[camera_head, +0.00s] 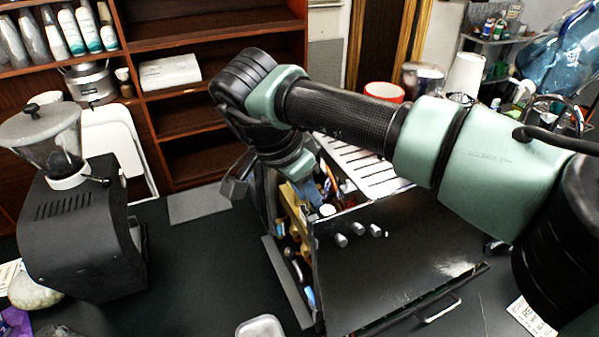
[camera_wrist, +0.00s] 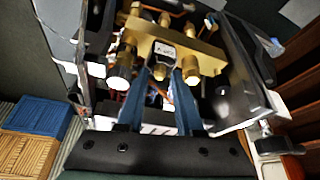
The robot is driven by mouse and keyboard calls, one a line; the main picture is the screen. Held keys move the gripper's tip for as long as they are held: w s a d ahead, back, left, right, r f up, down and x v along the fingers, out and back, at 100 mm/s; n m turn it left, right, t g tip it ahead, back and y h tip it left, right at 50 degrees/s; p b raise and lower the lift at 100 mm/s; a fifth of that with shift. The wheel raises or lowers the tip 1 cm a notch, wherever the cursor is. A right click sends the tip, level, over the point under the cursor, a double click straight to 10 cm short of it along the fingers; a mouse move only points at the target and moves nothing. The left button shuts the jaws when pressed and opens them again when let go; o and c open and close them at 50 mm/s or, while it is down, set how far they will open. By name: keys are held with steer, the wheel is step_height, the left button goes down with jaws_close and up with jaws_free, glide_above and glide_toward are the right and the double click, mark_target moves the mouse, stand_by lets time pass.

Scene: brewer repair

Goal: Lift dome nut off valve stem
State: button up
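The wrist view shows a brass valve block (camera_wrist: 205,58) inside an opened machine (camera_head: 400,265). A pale, silvery capped part (camera_wrist: 164,49) sits just beyond the tips. I cannot tell which of these is the dome nut, nor whether the fingers touch either one. In the head view, my gripper (camera_head: 314,196) reaches down into the machine's open top, and the valve stem is hidden.
A black grinder (camera_head: 85,225) stands at the left. A clear container (camera_head: 260,327) is at the front edge. The counter between grinder and machine is mostly clear.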

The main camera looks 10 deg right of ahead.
steer(key=shift+d+f, duration=0.1)
steer(key=shift+f, duration=0.15)
jaws_close()
steer(key=shift+r, duration=0.1)
steer(key=shift+r+p, duration=2.1)
steer(key=shift+r, duration=0.95)
steer(key=shift+r, duration=0.1)
step_height(320, 180, up, 4)
steer(key=p, duration=0.2)
steer(key=shift+p, duration=0.35)
